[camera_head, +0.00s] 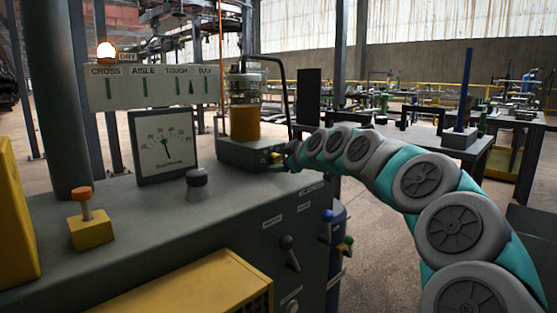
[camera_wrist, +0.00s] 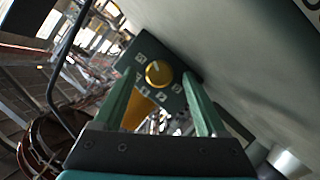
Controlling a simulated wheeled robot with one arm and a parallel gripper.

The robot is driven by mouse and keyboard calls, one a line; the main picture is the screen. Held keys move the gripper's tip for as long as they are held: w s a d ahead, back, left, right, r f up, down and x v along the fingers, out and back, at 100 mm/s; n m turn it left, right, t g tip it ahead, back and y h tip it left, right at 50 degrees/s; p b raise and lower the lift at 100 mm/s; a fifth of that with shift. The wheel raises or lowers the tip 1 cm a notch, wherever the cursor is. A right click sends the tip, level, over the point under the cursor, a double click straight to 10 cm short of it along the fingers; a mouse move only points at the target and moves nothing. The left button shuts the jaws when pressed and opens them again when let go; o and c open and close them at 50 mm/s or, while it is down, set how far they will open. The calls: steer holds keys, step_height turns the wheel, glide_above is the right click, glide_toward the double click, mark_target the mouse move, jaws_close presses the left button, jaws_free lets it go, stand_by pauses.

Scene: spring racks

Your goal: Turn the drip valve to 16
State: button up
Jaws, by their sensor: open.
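The drip valve appears to be the round yellow knob (camera_wrist: 158,73) on a dark plate with pale number marks around it in the wrist view. The numbers are too small and tilted to read, and I cannot tell its setting. My gripper (camera_wrist: 160,78) is open, with one green finger on each side of the knob in the picture; contact is not visible. In the head view my gripper (camera_head: 291,157) is at the right end of a dark box (camera_head: 240,153) bearing an amber oil bottle (camera_head: 244,122). The knob (camera_head: 277,157) shows there as a small yellow spot.
A gauge (camera_head: 164,142) with a needle and a black knob (camera_head: 198,184) stand on the grey bench (camera_head: 140,225). An orange-topped yellow block (camera_head: 90,230) is at left. A sign board (camera_head: 150,87) hangs behind. A thin dark pipe (camera_head: 285,85) bends down beside my gripper.

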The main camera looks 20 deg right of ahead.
steer(key=shift+w+f, duration=0.1)
steer(key=shift+w, duration=0.5)
jaws_close()
